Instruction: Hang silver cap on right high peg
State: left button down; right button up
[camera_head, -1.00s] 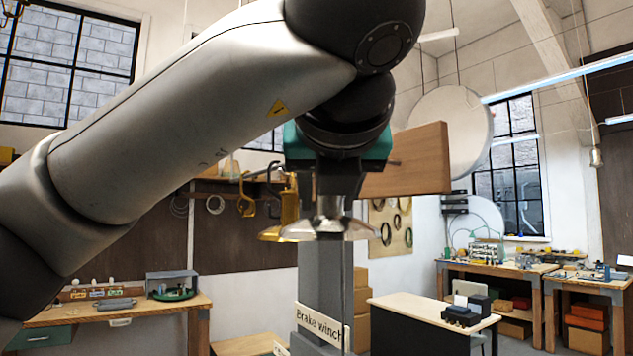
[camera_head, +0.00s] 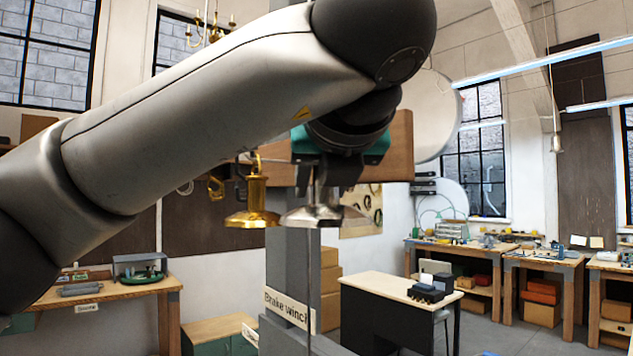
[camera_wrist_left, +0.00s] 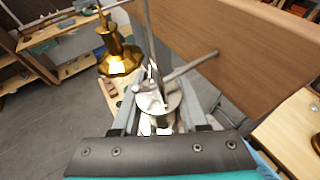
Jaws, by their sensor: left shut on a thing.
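My left gripper (camera_head: 324,192) is shut on the silver cap (camera_head: 316,216) and holds it upright, bell downward, in front of the wooden crossboard (camera_head: 400,146). In the left wrist view the silver cap (camera_wrist_left: 157,103) sits between the fingers, with a thin upright piece above it. A grey peg (camera_wrist_left: 190,68) sticks out of the board there, its near end close to that upright piece. I cannot tell whether the cap's hook is over the peg. A gold cap (camera_head: 252,203) hangs to the left of the silver one, apart from it. My right gripper is out of view.
A grey post (camera_head: 281,260) with a "Brake winch" sign (camera_head: 289,309) stands under the board. A desk (camera_head: 390,289) and workbenches (camera_head: 480,262) stand behind at right. A left workbench (camera_head: 100,295) is farther back. Open floor shows between them.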

pick_arm(q)
jog(key=shift+b, duration=0.35)
dwell(0.5)
jog(key=shift+d+f+b, duration=0.15)
jog(key=shift+f+b, duration=0.55)
jog(key=shift+b, duration=0.15)
jog(key=shift+c, duration=1.8)
grip_release()
jog(key=shift+b+v, duration=1.2)
jog(key=shift+v, duration=2.6)
jog(key=shift+w, duration=0.1)
